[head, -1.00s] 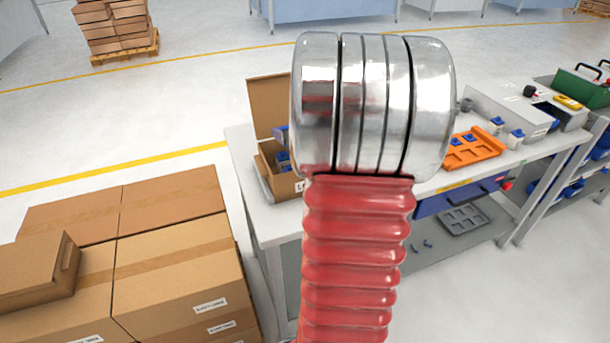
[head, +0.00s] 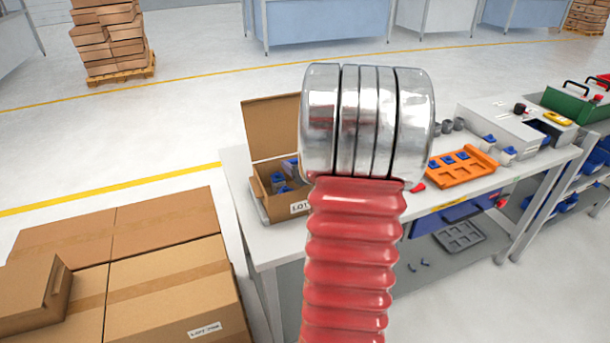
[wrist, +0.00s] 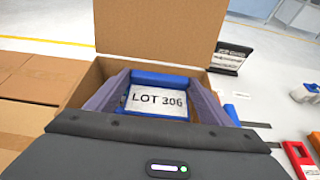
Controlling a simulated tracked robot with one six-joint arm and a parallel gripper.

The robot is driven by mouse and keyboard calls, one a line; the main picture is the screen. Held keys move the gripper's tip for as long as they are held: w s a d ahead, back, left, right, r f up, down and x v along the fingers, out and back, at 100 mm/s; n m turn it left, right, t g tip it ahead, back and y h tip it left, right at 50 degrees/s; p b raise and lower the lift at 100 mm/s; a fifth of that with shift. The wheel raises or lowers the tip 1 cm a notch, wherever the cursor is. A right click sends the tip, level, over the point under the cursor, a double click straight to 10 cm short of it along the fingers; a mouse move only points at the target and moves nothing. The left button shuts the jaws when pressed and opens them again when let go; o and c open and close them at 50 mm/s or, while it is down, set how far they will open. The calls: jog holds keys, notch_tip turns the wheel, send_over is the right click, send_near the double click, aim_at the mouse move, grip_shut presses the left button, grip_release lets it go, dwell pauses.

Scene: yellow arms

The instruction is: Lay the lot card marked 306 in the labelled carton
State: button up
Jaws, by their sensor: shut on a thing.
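The lot card (wrist: 158,102) is a white plate reading LOT 306 in a blue frame. In the wrist view my gripper (wrist: 160,84) is shut on it, with a purple-grey finger along each side. The labelled carton (wrist: 160,30) is open, its brown lid flap raised behind the card. The card overlaps the carton's opening; I cannot tell whether it touches the bottom. In the head view the carton (head: 272,126) stands at the bench's left end, with a partly covered white label and blue items inside. My arm hides the gripper there.
The bench (head: 245,225) also carries an orange tray (head: 465,168) with blue parts, a grey box (head: 497,130) and a small red part (head: 418,187). In the wrist view a dark holder (wrist: 231,57) stands right of the carton. Large closed cartons (head: 165,280) stand at lower left.

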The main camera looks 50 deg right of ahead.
jog(key=shift+f, duration=0.3)
jog(key=shift+f, duration=0.1)
jog(key=shift+f, duration=1.8)
jog(key=shift+f, duration=0.5)
jog(key=shift+s+f, duration=0.1)
jog(key=shift+f, duration=0.1)
jog(key=o, duration=1.1)
jog(key=shift+a+f, duration=0.15)
jog(key=shift+f, duration=0.1)
jog(key=shift+r, duration=0.55)
jog(key=v, duration=1.2)
jog(key=shift+d+r, duration=0.25)
jog(key=shift+r, duration=0.1)
